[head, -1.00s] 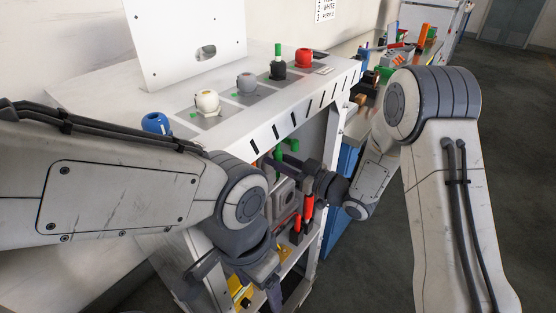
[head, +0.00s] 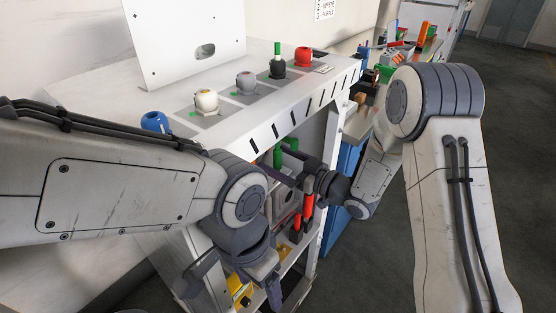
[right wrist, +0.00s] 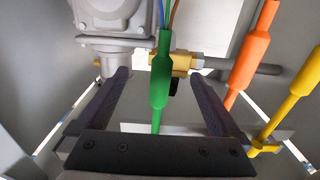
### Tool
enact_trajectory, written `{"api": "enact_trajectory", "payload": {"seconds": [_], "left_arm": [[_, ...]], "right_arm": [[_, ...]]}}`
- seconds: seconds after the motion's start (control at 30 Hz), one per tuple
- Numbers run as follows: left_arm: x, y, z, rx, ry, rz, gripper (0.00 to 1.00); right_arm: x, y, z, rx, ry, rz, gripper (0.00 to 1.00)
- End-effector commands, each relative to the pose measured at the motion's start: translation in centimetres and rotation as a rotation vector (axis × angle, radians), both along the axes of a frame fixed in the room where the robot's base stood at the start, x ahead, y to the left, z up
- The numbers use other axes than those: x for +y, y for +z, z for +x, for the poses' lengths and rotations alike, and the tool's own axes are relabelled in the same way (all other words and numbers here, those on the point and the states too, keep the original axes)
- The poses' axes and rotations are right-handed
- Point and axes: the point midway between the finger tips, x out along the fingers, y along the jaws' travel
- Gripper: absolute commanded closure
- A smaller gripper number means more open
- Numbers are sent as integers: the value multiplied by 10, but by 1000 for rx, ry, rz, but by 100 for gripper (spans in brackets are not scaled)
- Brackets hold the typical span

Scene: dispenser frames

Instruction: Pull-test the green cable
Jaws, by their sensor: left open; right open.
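The green cable (right wrist: 161,75) hangs upright in the right wrist view, with a thick green sleeve and thin wires above it. My right gripper (right wrist: 160,78) is open, with one finger on each side of the green cable and a visible gap to both. In the head view, green parts (head: 278,156) show under the dispenser's front edge beside my right gripper (head: 285,168), partly hidden by it. My left gripper (head: 238,284) is open and empty low in front of the dispenser, partly hidden by its own arm.
An orange cable (right wrist: 250,55) and a yellow cable (right wrist: 297,98) hang to the right of the green one. A grey housing (right wrist: 115,22) and a brass fitting (right wrist: 183,62) are close behind. Blue, white, grey, black-green and red knobs stand on the dispenser top (head: 100,92).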

Motion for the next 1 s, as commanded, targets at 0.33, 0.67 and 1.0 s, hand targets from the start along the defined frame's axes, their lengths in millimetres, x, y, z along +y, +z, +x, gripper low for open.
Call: {"api": "enact_trajectory", "payload": {"seconds": [0.33,0.67,1.0], "left_arm": [[0,-3,0,0,0,0,27],[0,-6,0,0,0,0,27],[0,-7,0,0,0,0,27]], "right_arm": [[-30,0,-19,-1,-3,1,0],[-57,0,-37,-1,-4,1,0],[-80,1,-53,-2,-2,1,0]]}}
